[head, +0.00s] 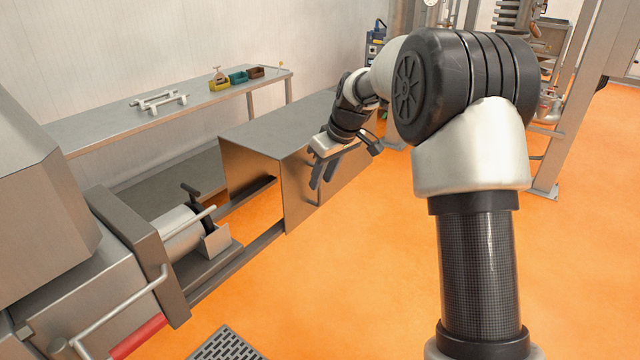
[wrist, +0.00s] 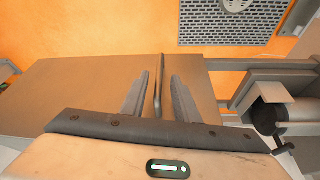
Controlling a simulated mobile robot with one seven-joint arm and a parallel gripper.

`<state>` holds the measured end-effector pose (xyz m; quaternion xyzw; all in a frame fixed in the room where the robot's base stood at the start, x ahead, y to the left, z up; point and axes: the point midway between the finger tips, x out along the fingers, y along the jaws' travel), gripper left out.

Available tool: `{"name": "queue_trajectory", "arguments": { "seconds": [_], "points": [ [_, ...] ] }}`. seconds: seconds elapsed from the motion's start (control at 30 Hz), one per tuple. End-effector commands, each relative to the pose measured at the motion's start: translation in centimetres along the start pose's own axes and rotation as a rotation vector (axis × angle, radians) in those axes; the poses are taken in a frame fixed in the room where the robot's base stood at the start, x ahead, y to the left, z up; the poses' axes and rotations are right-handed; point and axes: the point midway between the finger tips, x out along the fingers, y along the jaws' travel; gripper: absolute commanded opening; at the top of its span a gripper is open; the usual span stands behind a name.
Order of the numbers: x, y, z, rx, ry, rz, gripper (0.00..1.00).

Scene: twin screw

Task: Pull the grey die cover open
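The grey die cover (head: 265,126) is a large metal box standing on rails to the right of the machine's end plate. The cover's metal surface also fills much of the wrist view (wrist: 75,85). Its bar handle (wrist: 158,90) stands out between my two fingers in the wrist view. My gripper (head: 322,186) is at the cover's front face, fingers pointing down in the head view. The fingers (wrist: 160,76) are open, one on each side of the handle, with a visible gap on both sides. In the head view my fingers largely hide the handle.
The exposed die end with a cylinder (head: 178,232) sits left of the cover, between rails (head: 245,255). A long table (head: 115,122) with small bins (head: 238,77) stands behind. A floor grate (head: 228,345) lies in front.

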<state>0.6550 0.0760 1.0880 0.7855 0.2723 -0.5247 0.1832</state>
Motion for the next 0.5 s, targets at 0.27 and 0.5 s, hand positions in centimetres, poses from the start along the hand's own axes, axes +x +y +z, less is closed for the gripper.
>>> {"name": "queue_trajectory", "arguments": {
  "seconds": [0.27, 0.5],
  "points": [
    [-7.2, 0.2, -0.1, 0.002, 0.003, 0.004, 0.28],
    [-12.0, 0.1, 0.0, 0.001, 0.001, 0.003, 0.28]
  ]
}}
